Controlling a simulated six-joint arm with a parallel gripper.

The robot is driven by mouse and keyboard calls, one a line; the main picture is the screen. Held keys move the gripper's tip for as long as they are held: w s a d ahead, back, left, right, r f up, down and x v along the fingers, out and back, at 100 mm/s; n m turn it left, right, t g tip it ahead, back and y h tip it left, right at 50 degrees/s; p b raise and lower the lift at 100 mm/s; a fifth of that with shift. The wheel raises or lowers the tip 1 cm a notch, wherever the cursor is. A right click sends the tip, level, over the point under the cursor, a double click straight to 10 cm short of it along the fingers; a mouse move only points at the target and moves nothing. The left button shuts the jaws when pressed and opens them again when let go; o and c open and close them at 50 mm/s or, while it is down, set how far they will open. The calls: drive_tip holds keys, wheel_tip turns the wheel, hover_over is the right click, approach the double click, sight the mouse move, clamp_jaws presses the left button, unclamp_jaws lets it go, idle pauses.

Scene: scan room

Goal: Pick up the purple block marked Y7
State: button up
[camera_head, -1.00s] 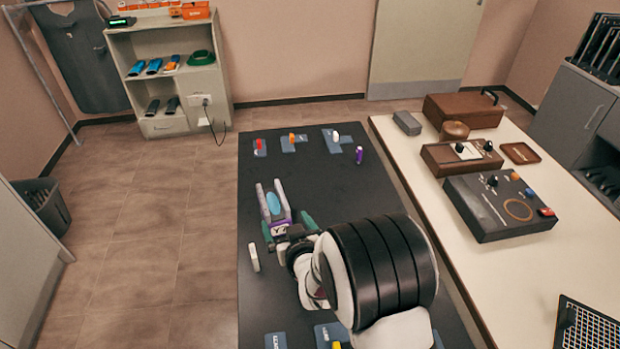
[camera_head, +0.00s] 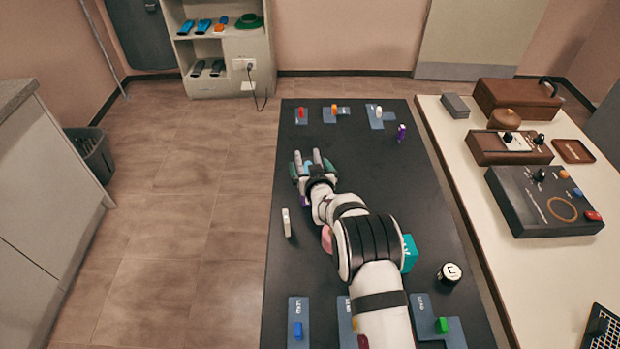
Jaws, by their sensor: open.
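A small purple block (camera_head: 304,201) lies on the dark table top (camera_head: 262,320), just left of my wrist and behind my fingers. My arm covers most of it, and no marking is readable on it now. A second purple piece (camera_head: 401,132) stands upright at the far right of the table, apart from my gripper; I cannot read its mark. My gripper (camera_head: 307,160) is open, its fingers pointing to the far end of the table. Green pieces (camera_head: 294,171) show beside the fingers. I cannot tell whether the fingers touch them.
A white upright piece (camera_head: 286,223) stands left of my arm. Blue-grey pads with small pieces lie at both ends. A cream bench (camera_head: 470,215) with boxes runs along the right.

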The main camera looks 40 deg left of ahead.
clamp_jaws()
drive_tip(key=shift+r, duration=0.15)
idle(0.4)
